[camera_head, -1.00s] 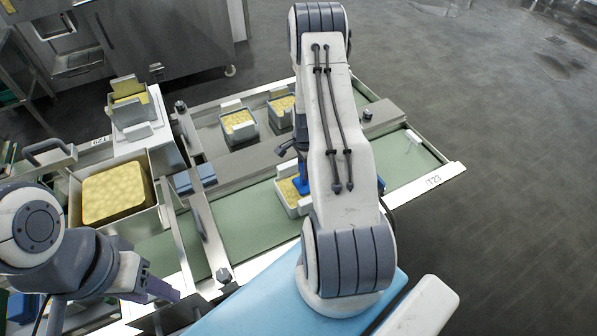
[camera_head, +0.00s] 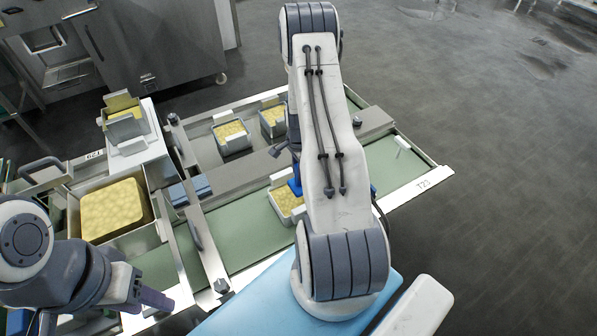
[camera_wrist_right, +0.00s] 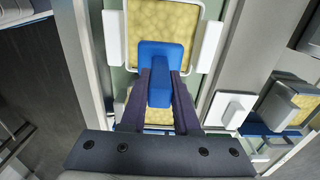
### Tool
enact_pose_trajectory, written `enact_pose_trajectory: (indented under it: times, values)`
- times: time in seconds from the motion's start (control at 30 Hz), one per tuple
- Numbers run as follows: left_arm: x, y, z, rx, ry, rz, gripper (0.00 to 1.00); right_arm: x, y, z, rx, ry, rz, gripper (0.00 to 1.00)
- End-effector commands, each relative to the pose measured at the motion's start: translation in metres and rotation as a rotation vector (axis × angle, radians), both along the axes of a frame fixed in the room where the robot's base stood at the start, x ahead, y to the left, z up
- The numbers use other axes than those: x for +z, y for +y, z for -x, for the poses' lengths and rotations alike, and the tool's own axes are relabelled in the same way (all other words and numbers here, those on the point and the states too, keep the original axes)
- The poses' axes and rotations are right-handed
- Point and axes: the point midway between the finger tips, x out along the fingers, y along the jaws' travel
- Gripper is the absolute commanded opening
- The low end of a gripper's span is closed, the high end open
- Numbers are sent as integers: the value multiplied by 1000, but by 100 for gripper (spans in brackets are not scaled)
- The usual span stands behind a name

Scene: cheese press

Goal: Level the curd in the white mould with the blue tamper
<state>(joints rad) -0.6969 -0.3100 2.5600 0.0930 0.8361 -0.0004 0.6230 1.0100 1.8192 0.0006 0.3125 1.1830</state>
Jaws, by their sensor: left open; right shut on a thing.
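The white mould (camera_head: 272,212) stands on the green belt in the middle, with lumpy yellow curd (camera_head: 287,203) inside. My forearm covers its right side. The blue tamper (camera_head: 295,187) shows at the arm's edge, at the mould. In the right wrist view my right gripper (camera_wrist_right: 160,90) is shut on the tamper's handle, and the tamper's blue plate (camera_wrist_right: 160,50) is over the curd (camera_wrist_right: 160,20). I cannot tell whether the plate touches the curd. My left gripper (camera_head: 150,300) is open and empty at the lower left, away from the mould.
A steel vat (camera_head: 153,237) of yellow curd stands at left. Two smaller curd-filled moulds (camera_head: 231,136) (camera_head: 272,120) sit on the far lane, beyond a grey rail (camera_head: 240,160). Another filled mould (camera_head: 125,125) stands on a white block. The right end of the green belt (camera_head: 405,170) is mostly clear.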

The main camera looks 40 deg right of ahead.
Motion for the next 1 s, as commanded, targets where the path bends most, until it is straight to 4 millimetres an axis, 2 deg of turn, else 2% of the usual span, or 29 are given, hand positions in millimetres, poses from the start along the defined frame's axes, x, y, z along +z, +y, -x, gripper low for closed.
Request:
enact_pose_trajectory:
  times: [0.03,0.5,1.0]
  values:
    - [8,0,0,0,0,0,50,10,0,0,0,-1,0,0]
    - [42,0,0,0,0,0,50,56,0,0,0,0,0,0]
    - [42,0,0,1,0,0,50,57,0,0,0,0,0,0]
